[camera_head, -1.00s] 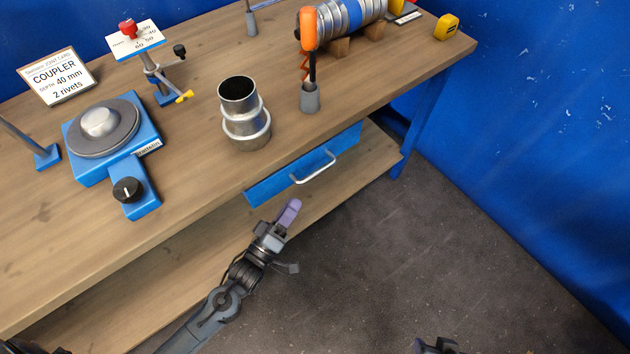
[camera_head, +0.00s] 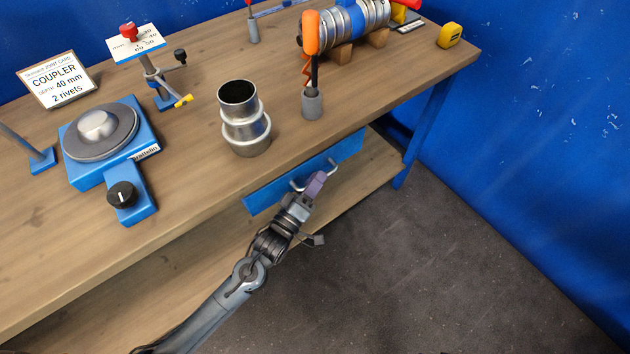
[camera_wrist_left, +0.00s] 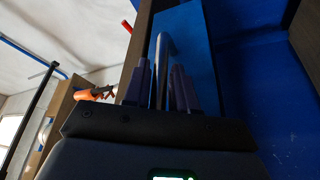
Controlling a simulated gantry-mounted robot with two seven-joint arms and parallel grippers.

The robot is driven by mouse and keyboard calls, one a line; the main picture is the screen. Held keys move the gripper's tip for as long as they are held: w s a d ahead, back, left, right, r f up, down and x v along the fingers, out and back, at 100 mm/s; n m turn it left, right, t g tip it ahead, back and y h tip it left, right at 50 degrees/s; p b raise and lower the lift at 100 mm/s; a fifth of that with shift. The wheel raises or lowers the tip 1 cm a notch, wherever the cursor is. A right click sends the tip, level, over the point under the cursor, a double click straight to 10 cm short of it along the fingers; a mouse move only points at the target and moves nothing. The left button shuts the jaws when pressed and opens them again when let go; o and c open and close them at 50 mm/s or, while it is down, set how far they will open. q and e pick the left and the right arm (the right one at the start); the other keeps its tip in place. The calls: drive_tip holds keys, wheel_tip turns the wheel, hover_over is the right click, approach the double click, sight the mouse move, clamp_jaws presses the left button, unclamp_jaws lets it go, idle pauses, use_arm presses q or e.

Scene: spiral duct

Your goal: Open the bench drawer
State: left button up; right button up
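The blue drawer front (camera_head: 264,198) sits under the bench top's front edge and looks closed. Its silver bar handle (camera_head: 296,187) is partly hidden behind my left gripper (camera_head: 316,182), whose purple fingers are at the handle. In the left wrist view, the handle (camera_wrist_left: 165,48) stands between the two fingers of my left gripper (camera_wrist_left: 163,88), with narrow gaps beside it. The fingers look open around the bar, not clamped on it. The blue drawer face (camera_wrist_left: 193,45) fills the space beyond. My right gripper is not in view.
The wooden bench (camera_head: 200,190) carries a metal coupler (camera_head: 245,125), a blue turntable device (camera_head: 105,150), an orange-handled tool in a grey holder (camera_head: 312,104) and a spiral duct (camera_head: 345,25). A lower shelf (camera_head: 345,195) runs below the drawer. The floor in front is clear.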

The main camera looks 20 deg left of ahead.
use_arm(q)
drive_tip(key=shift+c, duration=0.3)
clamp_jaws()
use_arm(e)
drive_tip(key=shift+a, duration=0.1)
use_arm(q)
drive_tip(key=shift+d, duration=0.1)
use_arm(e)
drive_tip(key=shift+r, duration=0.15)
